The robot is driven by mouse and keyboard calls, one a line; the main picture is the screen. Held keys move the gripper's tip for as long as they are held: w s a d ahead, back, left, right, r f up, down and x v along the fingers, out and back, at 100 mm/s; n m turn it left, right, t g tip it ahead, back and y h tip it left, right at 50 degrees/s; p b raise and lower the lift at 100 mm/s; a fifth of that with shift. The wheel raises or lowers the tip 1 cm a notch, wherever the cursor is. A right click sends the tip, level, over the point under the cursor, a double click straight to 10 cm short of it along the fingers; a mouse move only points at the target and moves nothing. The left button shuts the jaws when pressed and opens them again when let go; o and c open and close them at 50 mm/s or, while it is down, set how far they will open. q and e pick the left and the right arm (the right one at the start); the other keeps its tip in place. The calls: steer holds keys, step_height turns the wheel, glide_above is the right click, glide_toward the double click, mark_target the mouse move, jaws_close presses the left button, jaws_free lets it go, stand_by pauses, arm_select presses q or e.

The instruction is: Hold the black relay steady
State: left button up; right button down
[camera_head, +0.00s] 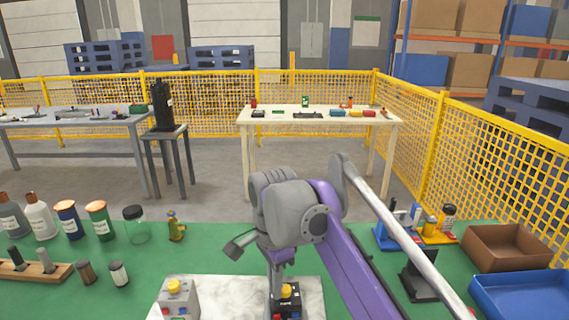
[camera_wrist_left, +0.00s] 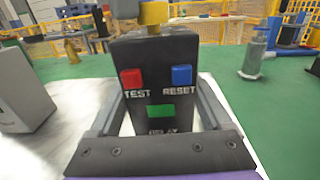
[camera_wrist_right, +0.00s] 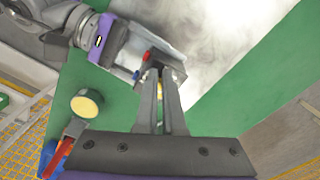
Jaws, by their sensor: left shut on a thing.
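The black relay (camera_wrist_left: 160,75) fills the middle of the left wrist view, upright, with a red TEST button, a blue RESET button, a green patch and a yellow top piece. My left gripper (camera_wrist_left: 161,98) is shut on it, one finger along each side. In the head view the black relay (camera_head: 287,298) stands on the pale marble slab (camera_head: 237,297), partly hidden under arm parts. My right gripper (camera_wrist_right: 164,75) has its fingers close together. A small block with red and blue parts shows behind its tips; I cannot tell whether they touch.
A grey box with a yellow top (camera_head: 177,297) stands left of the relay. Bottles and jars (camera_head: 68,220) line the left of the green bench. A brown tray (camera_head: 507,247) and a blue tray (camera_head: 520,293) sit at the right. A yellow fence (camera_head: 200,105) stands beyond.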

mark_target(271, 297)
arm_select(q)
steer(key=shift+a, duration=0.1)
arm_select(e)
steer(key=shift+w, duration=0.35)
steer(key=shift+s+a+r, duration=0.1)
steer(key=shift+a, duration=0.3)
step_height(271, 297, up, 6)
steer(key=shift+f, duration=0.1)
stand_by(0.3)
